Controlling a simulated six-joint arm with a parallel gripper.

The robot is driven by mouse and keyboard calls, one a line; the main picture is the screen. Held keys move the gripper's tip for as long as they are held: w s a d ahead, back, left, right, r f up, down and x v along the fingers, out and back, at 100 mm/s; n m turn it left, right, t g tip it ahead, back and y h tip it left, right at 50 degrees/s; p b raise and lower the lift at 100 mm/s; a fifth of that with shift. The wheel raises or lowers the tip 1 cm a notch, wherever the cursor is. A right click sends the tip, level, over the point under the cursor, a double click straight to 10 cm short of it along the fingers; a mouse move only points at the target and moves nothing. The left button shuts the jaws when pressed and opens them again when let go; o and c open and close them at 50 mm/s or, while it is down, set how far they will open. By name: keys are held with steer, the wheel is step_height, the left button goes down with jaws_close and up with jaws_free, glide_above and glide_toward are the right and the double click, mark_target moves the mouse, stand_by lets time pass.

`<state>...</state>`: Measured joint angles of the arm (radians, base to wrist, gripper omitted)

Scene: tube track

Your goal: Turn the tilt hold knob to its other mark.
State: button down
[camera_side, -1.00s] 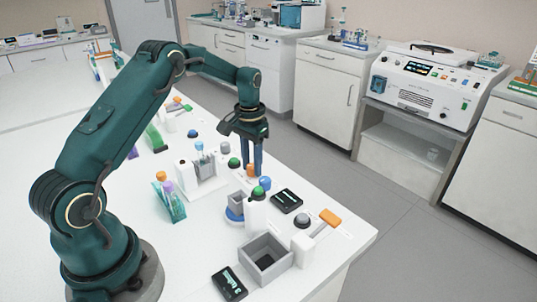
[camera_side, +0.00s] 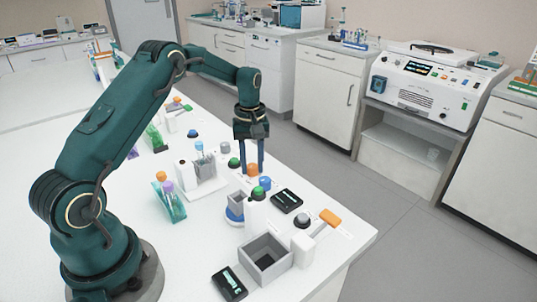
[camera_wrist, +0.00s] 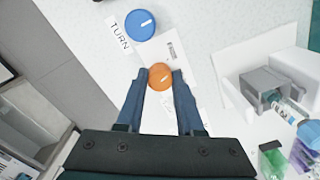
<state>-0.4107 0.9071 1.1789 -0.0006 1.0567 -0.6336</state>
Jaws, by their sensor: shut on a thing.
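An orange round knob (camera_wrist: 160,76) with a white pointer line sits between the fingertips of my gripper (camera_wrist: 159,78) in the wrist view. The pointer slants toward the lower right. The fingers touch it from both sides and are shut on it. In the side view the orange knob (camera_side: 252,169) shows below my gripper (camera_side: 254,167). A blue knob (camera_wrist: 140,25) with a white pointer stands just beyond it, beside a printed "TURN" label (camera_wrist: 118,34). I cannot read which knob is named tilt hold.
A grey tube holder (camera_wrist: 264,88) with a blue-capped tube (camera_wrist: 287,105) stands right of the knob in the wrist view. In the side view, a green knob (camera_side: 234,162), a black display (camera_side: 287,201) and an open grey box (camera_side: 266,245) are nearby.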

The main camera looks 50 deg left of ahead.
mark_target(253, 165)
steer(key=shift+r+n, duration=0.1)
steer(key=shift+n, duration=1.5)
steer(key=c, duration=0.5)
jaws_free()
steer(key=shift+c, duration=0.2)
steer(key=shift+r, duration=2.55)
